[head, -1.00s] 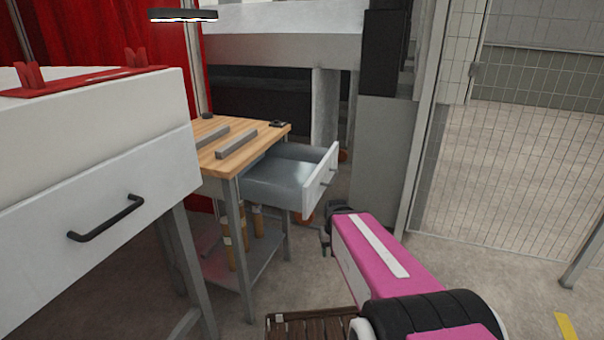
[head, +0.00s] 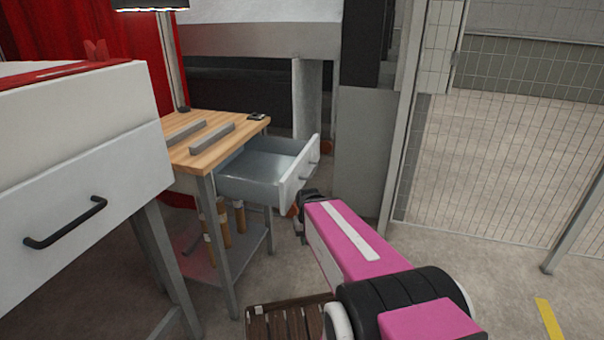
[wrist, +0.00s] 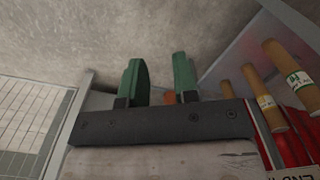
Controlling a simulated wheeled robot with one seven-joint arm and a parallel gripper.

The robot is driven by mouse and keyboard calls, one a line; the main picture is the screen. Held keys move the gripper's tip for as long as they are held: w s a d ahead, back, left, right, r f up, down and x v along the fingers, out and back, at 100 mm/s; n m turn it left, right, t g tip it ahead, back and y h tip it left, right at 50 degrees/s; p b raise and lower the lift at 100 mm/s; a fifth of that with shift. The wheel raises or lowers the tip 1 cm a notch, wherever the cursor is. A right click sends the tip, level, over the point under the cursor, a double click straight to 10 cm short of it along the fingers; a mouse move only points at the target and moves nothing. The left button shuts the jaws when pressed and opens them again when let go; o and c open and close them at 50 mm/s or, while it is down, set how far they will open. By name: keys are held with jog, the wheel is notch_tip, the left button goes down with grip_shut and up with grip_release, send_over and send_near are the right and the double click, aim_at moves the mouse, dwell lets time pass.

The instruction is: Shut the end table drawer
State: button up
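The end table (head: 187,150) has a light wood top on grey metal legs. Its drawer (head: 262,172) is pulled far out to the right, with a grey inside and a white front (head: 299,170). In the head view my gripper (head: 303,222) is mostly hidden behind my pink arm, close to the lower right of the drawer front; I cannot tell if it touches. In the wrist view my gripper (wrist: 160,78) shows two green fingers spread apart with nothing between them.
A white cabinet with a closed drawer and black handle (head: 66,222) stands at the left. Brown rolls (head: 222,222) stand on the end table's lower shelf (head: 230,252). A slatted wooden crate (head: 288,320) is on the floor below.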

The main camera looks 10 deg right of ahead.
jog(key=shift+w+d, duration=0.1)
jog(key=shift+w, duration=0.25)
grip_shut()
jog(key=m+t+y, duration=0.6)
jog(key=t+y, duration=0.3)
jog(key=y, duration=0.6)
send_near(314, 154)
jog(key=x, duration=0.7)
jog(key=shift+w+a+f, duration=0.1)
jog(key=shift+a, duration=0.2)
